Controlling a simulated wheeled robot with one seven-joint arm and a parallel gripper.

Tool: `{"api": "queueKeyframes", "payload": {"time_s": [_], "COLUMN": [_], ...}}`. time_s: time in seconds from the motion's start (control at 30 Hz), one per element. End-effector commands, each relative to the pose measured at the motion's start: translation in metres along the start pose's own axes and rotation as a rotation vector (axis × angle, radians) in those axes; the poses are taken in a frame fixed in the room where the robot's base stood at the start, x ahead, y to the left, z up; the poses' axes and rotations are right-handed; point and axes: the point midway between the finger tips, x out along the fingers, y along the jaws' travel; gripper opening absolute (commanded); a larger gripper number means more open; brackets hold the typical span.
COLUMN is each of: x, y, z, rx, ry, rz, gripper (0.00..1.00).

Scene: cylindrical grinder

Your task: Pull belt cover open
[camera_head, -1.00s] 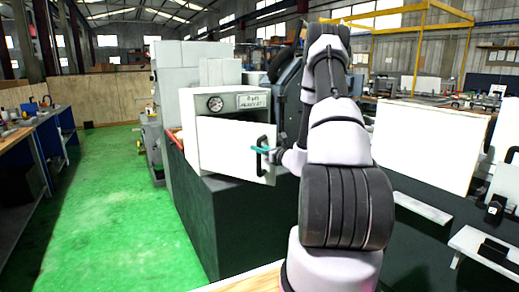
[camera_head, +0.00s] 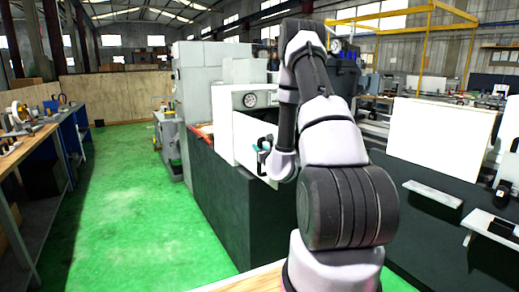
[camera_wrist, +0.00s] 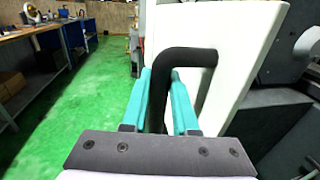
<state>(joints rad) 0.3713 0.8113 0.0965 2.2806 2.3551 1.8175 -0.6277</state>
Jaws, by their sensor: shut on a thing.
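The belt cover (camera_head: 243,135) is a white panel on the front of the grey-white machine, below a round gauge. It stands ajar, swung out from the housing at an angle. In the wrist view the cover (camera_wrist: 235,35) fills the upper middle and right, with its thick edge showing. Its black bent handle (camera_wrist: 190,56) runs between my teal fingers. My gripper (camera_wrist: 163,82) is shut on this handle. In the head view my gripper (camera_head: 259,149) is small and partly hidden by my arm, at the handle near the cover's right side.
The dark machine base (camera_head: 225,205) stands below the cover. Green floor (camera_head: 125,215) lies open to the left, with a cluttered workbench (camera_head: 35,140) at the far left. A large white panel (camera_head: 440,140) stands at right. Grey machine parts (camera_wrist: 280,55) lie behind the cover.

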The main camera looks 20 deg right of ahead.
Motion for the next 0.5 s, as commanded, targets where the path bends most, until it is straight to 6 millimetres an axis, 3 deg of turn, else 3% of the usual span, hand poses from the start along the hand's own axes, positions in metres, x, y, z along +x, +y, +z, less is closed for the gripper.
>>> {"api": "queueKeyframes", "payload": {"time_s": [0.33, 0.37, 0.4, 0.43, 0.5], "x": [0.0014, 0.0015, 0.0015, 0.0015, 0.0013], "y": [0.0006, 0.0006, 0.0006, 0.0006, 0.0005], "z": [0.0012, 0.0012, 0.0013, 0.0012, 0.0010], "rx": [0.000, 0.000, 0.000, 0.000, 0.000], "ry": [-0.004, -0.004, -0.004, -0.004, -0.003], "rz": [-0.001, -0.001, -0.001, -0.001, -0.001], "gripper": [0.00, 0.31, 0.46, 0.57, 0.57]}}
